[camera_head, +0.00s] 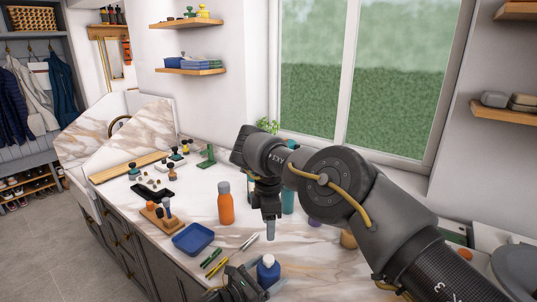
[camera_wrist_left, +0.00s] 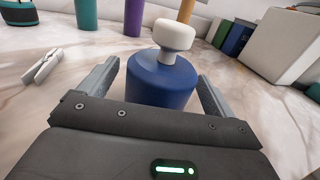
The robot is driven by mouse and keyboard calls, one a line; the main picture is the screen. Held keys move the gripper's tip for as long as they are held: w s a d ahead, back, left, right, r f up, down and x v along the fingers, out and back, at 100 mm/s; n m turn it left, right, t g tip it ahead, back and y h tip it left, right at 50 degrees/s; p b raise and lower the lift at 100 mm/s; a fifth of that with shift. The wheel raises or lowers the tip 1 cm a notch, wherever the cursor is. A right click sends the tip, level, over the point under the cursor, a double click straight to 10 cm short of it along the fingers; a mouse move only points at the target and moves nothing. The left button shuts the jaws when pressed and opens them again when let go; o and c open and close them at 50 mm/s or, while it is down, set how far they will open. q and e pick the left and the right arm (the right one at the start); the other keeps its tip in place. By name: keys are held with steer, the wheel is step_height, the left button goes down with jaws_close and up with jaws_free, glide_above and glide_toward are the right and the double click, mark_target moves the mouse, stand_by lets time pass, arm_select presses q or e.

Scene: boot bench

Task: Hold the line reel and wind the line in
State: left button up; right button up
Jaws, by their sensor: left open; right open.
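A squat dark blue drum with a white knob on top (camera_wrist_left: 160,82) stands upright on the marble counter in the left wrist view. It also shows at the bottom of the head view (camera_head: 268,271). No line is visible on it, and I cannot tell for sure that it is the line reel. My left gripper (camera_wrist_left: 157,76) is open, with one finger on each side of the drum; contact cannot be made out. My right gripper (camera_head: 270,228) points down over the counter, open and empty, behind the drum, with its fingers seen nearly edge-on.
An orange bottle (camera_head: 226,204), a blue tray (camera_head: 193,238) and a wooden block with tools (camera_head: 163,217) stand to the left. A pale clip-like tool (camera_wrist_left: 42,67) lies left of the drum. Teal and purple cylinders (camera_wrist_left: 134,16) stand behind it, and boxes (camera_wrist_left: 283,42) at right.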

arm_select(q)
steer(key=v, duration=1.1)
steer(key=shift+s+a, duration=0.15)
steer(key=shift+a, duration=0.1)
steer(key=shift+s+a, duration=0.15)
steer(key=shift+s, duration=0.05)
